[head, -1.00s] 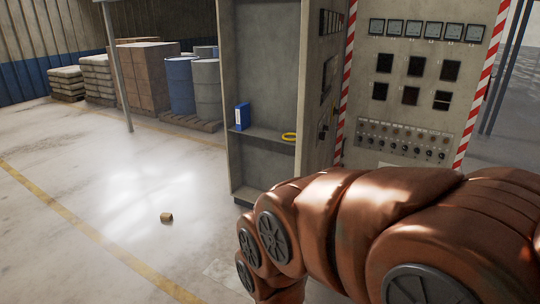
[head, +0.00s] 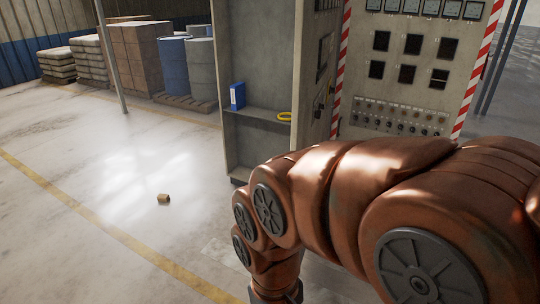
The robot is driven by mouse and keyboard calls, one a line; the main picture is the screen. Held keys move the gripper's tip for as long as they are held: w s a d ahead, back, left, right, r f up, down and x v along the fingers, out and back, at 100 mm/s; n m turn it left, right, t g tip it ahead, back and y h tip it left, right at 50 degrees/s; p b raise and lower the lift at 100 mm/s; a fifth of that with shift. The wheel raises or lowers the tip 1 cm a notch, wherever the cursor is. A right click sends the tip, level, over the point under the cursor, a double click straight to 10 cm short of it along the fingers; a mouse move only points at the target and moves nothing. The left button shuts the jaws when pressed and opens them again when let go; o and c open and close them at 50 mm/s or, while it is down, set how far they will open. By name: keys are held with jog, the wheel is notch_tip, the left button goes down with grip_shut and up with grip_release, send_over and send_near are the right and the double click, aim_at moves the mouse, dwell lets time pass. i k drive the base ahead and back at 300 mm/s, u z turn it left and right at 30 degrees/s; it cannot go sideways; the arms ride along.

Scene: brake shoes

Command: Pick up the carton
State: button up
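A small brown box-like thing, which looks like the carton (head: 163,200), lies on the pale concrete floor at the left of the head view. It is small in the picture, so its details are hard to tell. Nothing touches it. My copper-coloured arm reaches in from the right and bends down at the lower middle. My gripper is not visible; the arm's end runs to the bottom edge of the picture. The arm is to the right of the carton and well apart from it.
A grey open cabinet (head: 256,165) holds a blue binder (head: 237,96) and a yellow ring (head: 284,116). A control panel (head: 408,70) stands at the right. Barrels (head: 174,75), stacked boxes (head: 138,56) and a post (head: 111,60) are at the back left. Floor around the carton is clear.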

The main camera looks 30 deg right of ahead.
aim_at(161, 197)
jog(key=u, duration=0.05)
jog(key=i, duration=3.45)
jog(key=z, duration=1.25)
jog(key=i, duration=1.1)
jog(key=u, duration=2.3)
